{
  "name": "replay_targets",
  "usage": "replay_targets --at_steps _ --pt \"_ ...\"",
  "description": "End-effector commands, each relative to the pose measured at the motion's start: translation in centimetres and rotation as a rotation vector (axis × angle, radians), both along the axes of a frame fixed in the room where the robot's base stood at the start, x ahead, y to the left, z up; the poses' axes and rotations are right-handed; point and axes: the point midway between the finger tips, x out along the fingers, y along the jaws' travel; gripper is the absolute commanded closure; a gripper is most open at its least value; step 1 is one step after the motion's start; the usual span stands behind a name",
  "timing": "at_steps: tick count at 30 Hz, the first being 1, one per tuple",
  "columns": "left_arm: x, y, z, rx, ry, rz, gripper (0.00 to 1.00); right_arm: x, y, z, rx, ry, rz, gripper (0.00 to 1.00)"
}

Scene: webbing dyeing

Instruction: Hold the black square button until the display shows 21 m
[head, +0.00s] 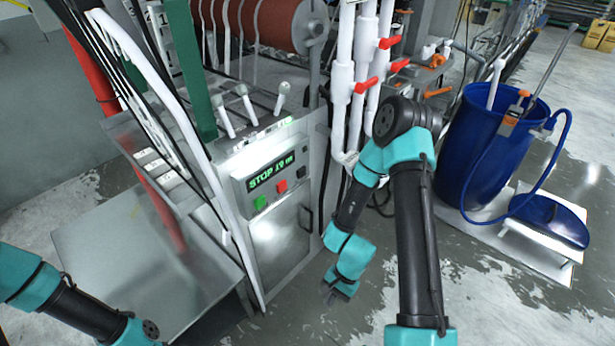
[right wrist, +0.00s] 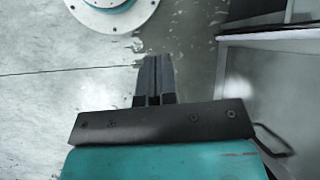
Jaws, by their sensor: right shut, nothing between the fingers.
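The control panel (head: 240,181) of the machine carries a display (head: 272,172) with green text that reads STOP and a number that looks like 19 m. Below it are a green button (head: 261,203), a red button (head: 282,187) and the black square button (head: 300,173) at the right. My right gripper (head: 335,294) hangs low over the floor, below and to the right of the panel, apart from the buttons. In the right wrist view its fingers (right wrist: 153,80) are together and empty. My left arm shows at the bottom left; its gripper is out of view.
A metal platform (head: 120,250) stands left of the cabinet door (head: 280,240). White pipes with red valve handles (head: 366,86) rise right of the panel. A blue barrel (head: 485,150) with a hose stands further right. The floor below my right gripper is clear.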

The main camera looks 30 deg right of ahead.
Motion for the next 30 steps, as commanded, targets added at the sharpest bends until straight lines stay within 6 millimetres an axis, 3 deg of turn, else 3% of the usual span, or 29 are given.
replay_targets --at_steps 8,17,23,30 --pt "0.0 0.0 0.0 0.0 0.0 0.0 0.41 3.7 0.8 2.2 0.216 0.123 -0.405 1.0" --pt "0.0 0.0 0.0 0.0 0.0 0.0 0.41 11.3 -1.0 5.7 0.519 0.125 -0.833 1.0" --pt "0.0 0.0 0.0 0.0 0.0 0.0 0.41 17.3 -5.2 8.8 0.744 0.037 -1.099 1.0" --pt "0.0 0.0 0.0 0.0 0.0 0.0 0.41 22.7 -12.5 12.7 0.994 -0.142 -1.353 1.0"
